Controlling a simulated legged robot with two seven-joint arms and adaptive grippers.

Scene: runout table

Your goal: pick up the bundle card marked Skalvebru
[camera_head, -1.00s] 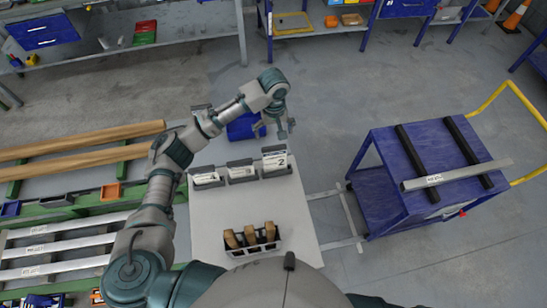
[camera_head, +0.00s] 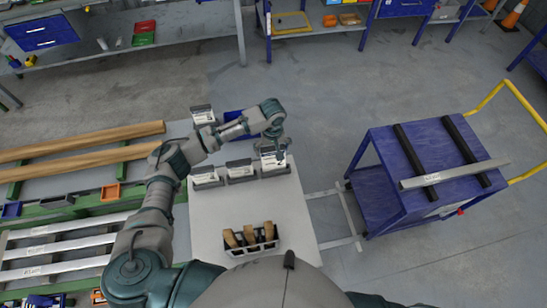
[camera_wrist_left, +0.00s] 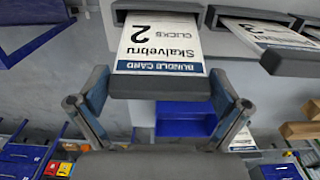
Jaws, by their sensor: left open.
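The bundle card marked Skalvebru (camera_wrist_left: 160,44), white with a blue band and a large 2, stands in a dark grey holder (camera_wrist_left: 160,87) in the left wrist view, its print upside down. In the head view this card (camera_head: 270,161) is in the rightmost holder of the row on the pale table (camera_head: 210,215). My left gripper (camera_head: 277,148) is over that holder. In the left wrist view its two fingers (camera_wrist_left: 160,92) are spread, one to each side of the holder's front, with nothing held. My right gripper is not in view.
Two similar card holders, a middle one (camera_head: 240,170) and a left one (camera_head: 206,177), stand beside it. A dark rack (camera_head: 251,241) with wooden-handled tools is nearer. A blue bin (camera_wrist_left: 185,120) lies beyond the holders. A blue cart (camera_head: 400,170) stands right, across open floor.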

